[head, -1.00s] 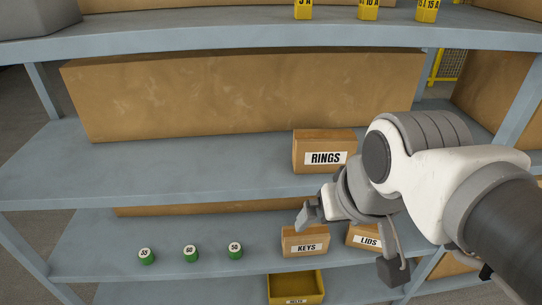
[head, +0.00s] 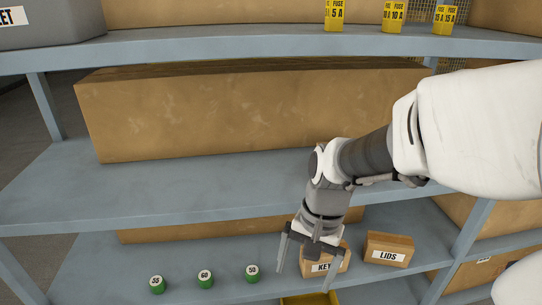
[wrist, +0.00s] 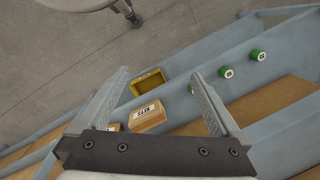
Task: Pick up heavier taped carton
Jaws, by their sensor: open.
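The KEYS carton (head: 341,261) is a small brown box on the lower shelf. The LIDS carton (head: 389,243) stands to its right on the same shelf. My gripper (head: 305,268) points down in front of the KEYS carton, its fingers spread and partly covering the label. In the wrist view the KEYS carton (wrist: 147,117) shows between the open fingers (wrist: 160,75), and nothing is held. The RINGS carton does not show now; my arm crosses that part of the middle shelf. I cannot make out tape on either carton.
Green numbered weights (head: 205,279) stand left of the gripper on the lower shelf. A yellow bin (wrist: 148,82) is below. The middle shelf edge (head: 150,223) lies close behind my wrist. A long brown box (head: 240,110) fills the middle shelf's back.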

